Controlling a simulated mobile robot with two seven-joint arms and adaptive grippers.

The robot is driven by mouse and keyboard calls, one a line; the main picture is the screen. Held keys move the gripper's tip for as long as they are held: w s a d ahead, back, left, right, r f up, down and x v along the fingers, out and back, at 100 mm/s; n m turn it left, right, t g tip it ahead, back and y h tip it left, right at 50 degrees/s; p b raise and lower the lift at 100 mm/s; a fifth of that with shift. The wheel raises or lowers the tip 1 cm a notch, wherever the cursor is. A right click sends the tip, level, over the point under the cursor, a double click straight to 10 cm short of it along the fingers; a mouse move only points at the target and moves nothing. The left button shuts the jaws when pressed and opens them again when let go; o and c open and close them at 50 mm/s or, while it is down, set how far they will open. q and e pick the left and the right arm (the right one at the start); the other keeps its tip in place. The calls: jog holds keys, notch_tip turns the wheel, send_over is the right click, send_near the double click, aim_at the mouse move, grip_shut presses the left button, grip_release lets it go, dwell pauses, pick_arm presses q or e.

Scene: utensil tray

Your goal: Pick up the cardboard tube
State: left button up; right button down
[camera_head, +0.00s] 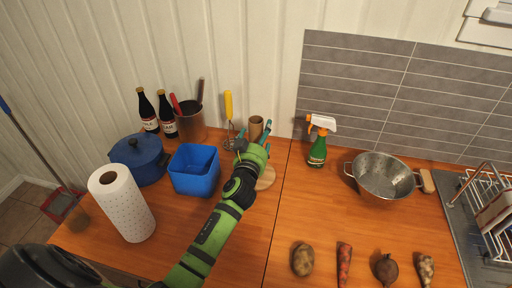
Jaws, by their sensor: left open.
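The brown cardboard tube (256,124) stands upright near the wall at the back of the wooden counter. My left gripper (253,138) is at the tube, with its fingers apart. One teal finger shows to the right of the tube and the other shows to its left. The lower part of the tube is hidden behind the gripper. I cannot tell whether the fingers touch it. My right gripper is not in view.
A yellow-handled utensil (229,105) stands just left of the tube. A blue bin (194,181), utensil pot (191,124), dark bottles, a blue pot (137,158) and paper towel roll (122,204) are left. A spray bottle (318,150) and colander (382,178) are right.

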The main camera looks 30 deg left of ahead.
pick_arm(q)
jog(key=c, duration=0.9)
jog(key=shift+o, duration=0.2)
